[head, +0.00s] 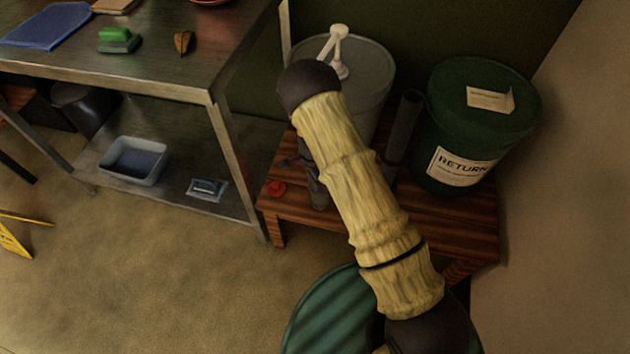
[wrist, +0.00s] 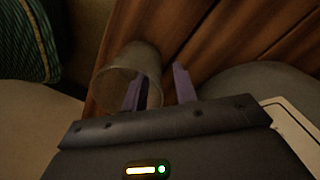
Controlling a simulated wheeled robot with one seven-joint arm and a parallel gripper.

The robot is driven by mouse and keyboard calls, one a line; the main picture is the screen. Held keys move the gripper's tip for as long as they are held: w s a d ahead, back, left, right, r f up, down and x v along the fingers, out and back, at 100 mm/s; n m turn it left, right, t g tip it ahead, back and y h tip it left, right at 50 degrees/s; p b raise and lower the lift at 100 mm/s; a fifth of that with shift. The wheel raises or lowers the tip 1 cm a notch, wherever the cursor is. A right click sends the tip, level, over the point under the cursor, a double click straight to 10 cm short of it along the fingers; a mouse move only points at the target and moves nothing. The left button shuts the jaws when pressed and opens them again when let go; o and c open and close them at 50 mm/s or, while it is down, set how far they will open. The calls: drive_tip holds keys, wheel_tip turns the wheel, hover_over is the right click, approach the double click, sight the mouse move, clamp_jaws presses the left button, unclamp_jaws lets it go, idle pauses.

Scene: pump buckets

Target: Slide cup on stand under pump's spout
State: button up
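A translucent grey cup (wrist: 112,84) shows in the wrist view over the brown wooden stand (wrist: 195,40). My gripper (wrist: 158,90) has two purple fingers with a wide gap between them. One finger overlaps the cup's right part, and the other is just right of it; I cannot tell whether they touch it. In the head view my gripper (head: 314,185) is a dark shape over the left of the stand (head: 325,212), largely behind my arm, and the cup is hidden. The white pump (head: 340,42) tops a grey bucket (head: 366,70) at the back of the stand.
A green bucket (head: 440,125) labelled RETURN and an upright dark tube (head: 405,120) stand on the right. A red object (head: 276,187) lies at the stand's left edge. A metal table (head: 165,70) is left, a green striped round object (head: 320,315) in front.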

wheel_tip(320, 180, up, 6)
drive_tip(key=p, duration=0.4)
drive_tip(key=shift+a+f, duration=0.1)
drive_tip(key=shift+a, duration=0.05)
drive_tip(key=shift+w, duration=0.1)
drive_tip(key=shift+r, duration=0.2)
drive_tip(key=shift+d+r, duration=0.2)
drive_tip(key=shift+r, duration=0.1)
drive_tip(key=s+d+r+n, duration=0.1)
drive_tip(key=d+r, duration=0.1)
drive_tip(key=r, duration=0.3)
drive_tip(key=s+d+r+n, duration=0.1)
drive_tip(key=d+r+n, duration=0.15)
drive_tip(key=r, duration=0.35)
drive_tip(key=s+d+r+n+t, duration=0.2)
drive_tip(key=s+d+r+n, duration=0.25)
drive_tip(key=s+r, duration=0.4)
drive_tip(key=s+d+r+n+t, duration=0.1)
drive_tip(key=s+d+r+n, duration=0.3)
drive_tip(key=s+d+r, duration=0.4)
drive_tip(key=w+p+v, duration=0.2)
drive_tip(key=p+v, duration=0.9)
drive_tip(key=w+a+r+p+v, duration=0.1)
drive_tip(key=w+p+v, duration=0.1)
drive_tip(key=p+v, duration=0.9)
drive_tip(key=shift+w+r+p, duration=0.3)
drive_tip(key=shift+w+r, duration=0.1)
drive_tip(key=shift+w, duration=0.1)
